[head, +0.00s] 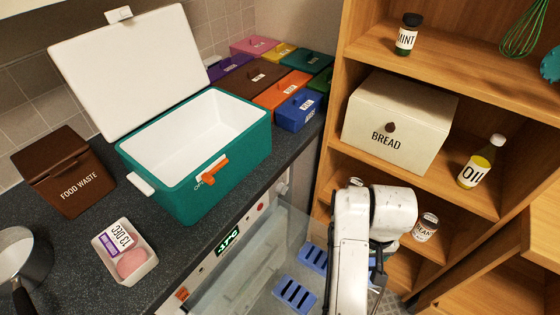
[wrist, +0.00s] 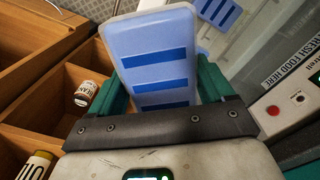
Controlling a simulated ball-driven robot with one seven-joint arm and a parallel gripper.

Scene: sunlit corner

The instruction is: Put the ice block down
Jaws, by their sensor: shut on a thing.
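My gripper (wrist: 162,82) is shut on a pale blue ice block (wrist: 150,42) with darker blue bars across it, which fills the space between the teal fingers in the wrist view. In the head view my white arm hides most of the gripper and held block; only a sliver of blue shows beside the arm. Two similar blue ice blocks lie lower down in the head view, one (head: 314,258) behind the other (head: 295,295), by the clear freezer drawer (head: 240,268). Another block (wrist: 220,12) shows at the top of the wrist view.
An open teal cool box (head: 190,195) stands on the dark counter (head: 85,225), its visible inside empty. A food waste bin (head: 65,175), a white tray (head: 135,275) and a pan (head: 18,260) are left of it. Wooden shelves (head: 440,165) with a bread box (head: 395,120) stand at right.

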